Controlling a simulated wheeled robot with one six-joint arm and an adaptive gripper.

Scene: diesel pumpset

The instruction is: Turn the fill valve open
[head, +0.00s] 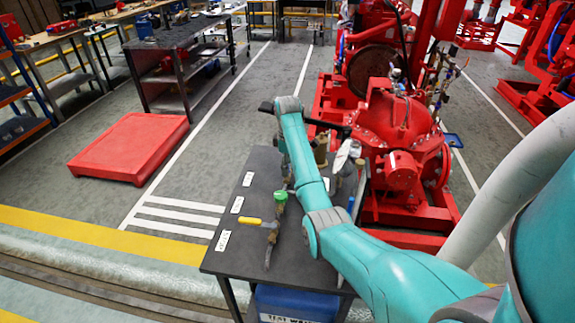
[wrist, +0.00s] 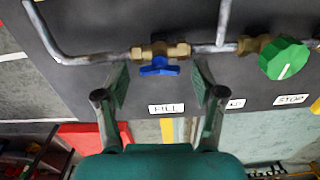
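The fill valve is a brass body (wrist: 160,50) in a grey pipe, with a blue handle (wrist: 158,67) that lies roughly along the pipe in the wrist view. A white label reading FILL (wrist: 166,109) is on the dark panel beside it. My gripper (wrist: 161,82) is open, with one finger on each side of the blue handle. The fingers look apart from the handle, and nothing is held. In the head view I cannot make out the fill valve or the fingers; my arm covers part of the bench.
A green round knob (wrist: 285,60) on a brass fitting is to the right, with a STOP label (wrist: 291,99) near it. In the head view, a yellow-handled valve (head: 250,221) and a green handle (head: 280,197) stand on the dark bench (head: 240,262). The red pumpset (head: 395,150) is close behind.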

